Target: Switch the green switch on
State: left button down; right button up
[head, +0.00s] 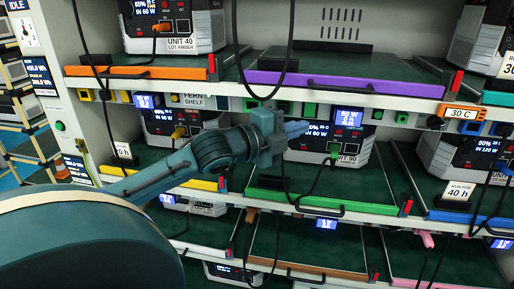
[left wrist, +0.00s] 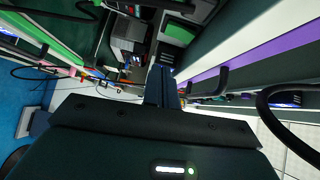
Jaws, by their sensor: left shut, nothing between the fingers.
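Several small green blocks sit along the rail under the purple-edged shelf. The one left of a lit blue display (head: 348,117) looks like the green switch (head: 309,109). A green block beside a display also shows near the top of the left wrist view (left wrist: 178,33); I cannot tell whether it is on or off. My left gripper (head: 306,128) is shut and empty, its fingers pointing right in front of the unit, just below that rail. The fingertips (left wrist: 161,70) show below the green block in the left wrist view, apparently apart from it. My right gripper is not in view.
Unit 90 (head: 350,158), with a green plug (head: 335,150), stands on the green-edged shelf (head: 310,201). A purple-edged shelf (head: 340,84) with a hanging black cable (head: 291,45) is above. Other units and cables crowd the rack.

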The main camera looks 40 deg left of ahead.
pick_arm(q)
jog(key=f+v, duration=0.1)
jog(key=v, duration=0.8)
jog(key=shift+a+f, duration=0.15)
jog(key=shift+f, duration=0.15)
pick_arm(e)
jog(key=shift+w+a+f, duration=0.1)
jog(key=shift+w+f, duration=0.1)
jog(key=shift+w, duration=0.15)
pick_arm(q)
jog(key=shift+w, duration=0.1)
